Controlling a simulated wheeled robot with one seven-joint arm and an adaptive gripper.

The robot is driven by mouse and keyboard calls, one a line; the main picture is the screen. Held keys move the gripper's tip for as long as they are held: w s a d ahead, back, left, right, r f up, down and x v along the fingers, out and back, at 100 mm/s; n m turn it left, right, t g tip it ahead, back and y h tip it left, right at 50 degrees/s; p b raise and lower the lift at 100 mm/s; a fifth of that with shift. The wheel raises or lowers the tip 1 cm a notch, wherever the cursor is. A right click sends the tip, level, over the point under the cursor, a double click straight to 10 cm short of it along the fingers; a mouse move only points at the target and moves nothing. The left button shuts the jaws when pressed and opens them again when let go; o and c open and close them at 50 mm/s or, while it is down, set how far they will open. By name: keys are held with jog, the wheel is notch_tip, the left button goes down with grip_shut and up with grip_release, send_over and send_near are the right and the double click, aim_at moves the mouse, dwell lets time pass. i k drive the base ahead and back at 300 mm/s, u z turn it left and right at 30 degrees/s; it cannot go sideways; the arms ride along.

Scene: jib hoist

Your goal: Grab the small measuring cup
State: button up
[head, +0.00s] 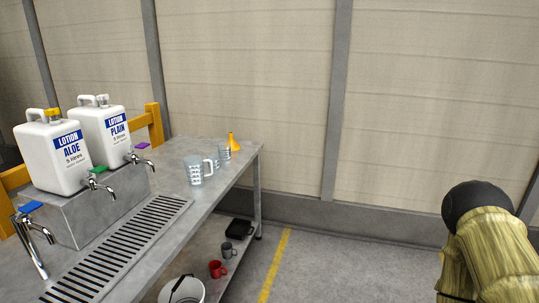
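The small measuring cup (224,152) is clear with dark markings and stands on the grey metal bench, toward its far right end. A larger clear measuring jug (195,173) with a handle stands in front of it and to its left. The jug's handle reaches close to the small cup; I cannot tell whether they touch. An orange funnel (234,142) stands just behind the small cup, to its right. My gripper is not in view.
Two white lotion containers, aloe (58,171) and plain (98,119), sit on a raised block with taps. A slotted drain (125,245) runs along the bench (182,148). Below are a red mug (217,269), a grey mug (228,250) and a white bucket (190,293).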

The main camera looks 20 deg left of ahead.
aim_at(214, 157)
jog(key=u, duration=0.2)
jog(key=i, duration=1.35)
jog(key=u, duration=0.75)
jog(key=i, duration=0.3)
jog(key=u, duration=0.2)
